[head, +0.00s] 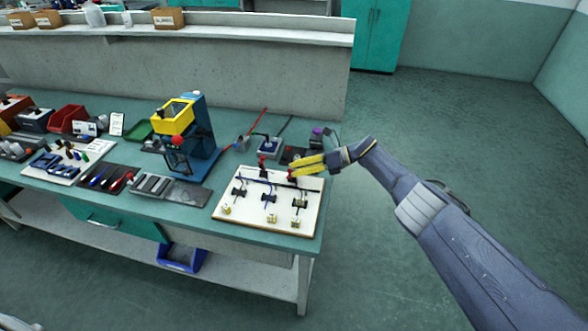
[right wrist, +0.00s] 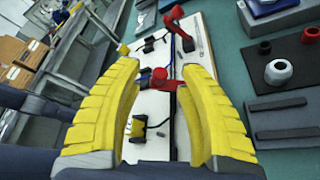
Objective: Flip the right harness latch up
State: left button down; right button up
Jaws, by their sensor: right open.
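The cream harness board (head: 250,217) lies at the right end of the bench with black clips, blue wire and brass-coloured parts on it. Two red latches stand along its far edge. The right harness latch (head: 292,176) is just below my right gripper's fingertips (head: 296,166). In the right wrist view this latch (right wrist: 160,80) shows between the tips of my open yellow fingers (right wrist: 160,72), with no clear contact. The left latch (right wrist: 182,32) stands farther off, its red handle sticking up. The fingers hide part of the board. My left gripper is not in view.
A blue press with a yellow head (head: 174,117) stands left of the board. Behind the board are a blue-grey block (head: 268,148) and dark fixtures (right wrist: 277,72). A tool board (head: 55,165) and a red bin (head: 66,119) are far left. Floor right of the bench is clear.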

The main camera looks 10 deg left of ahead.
jog(key=v, duration=1)
jog(key=shift+d+r, duration=0.2)
jog(key=shift+d, duration=0.1)
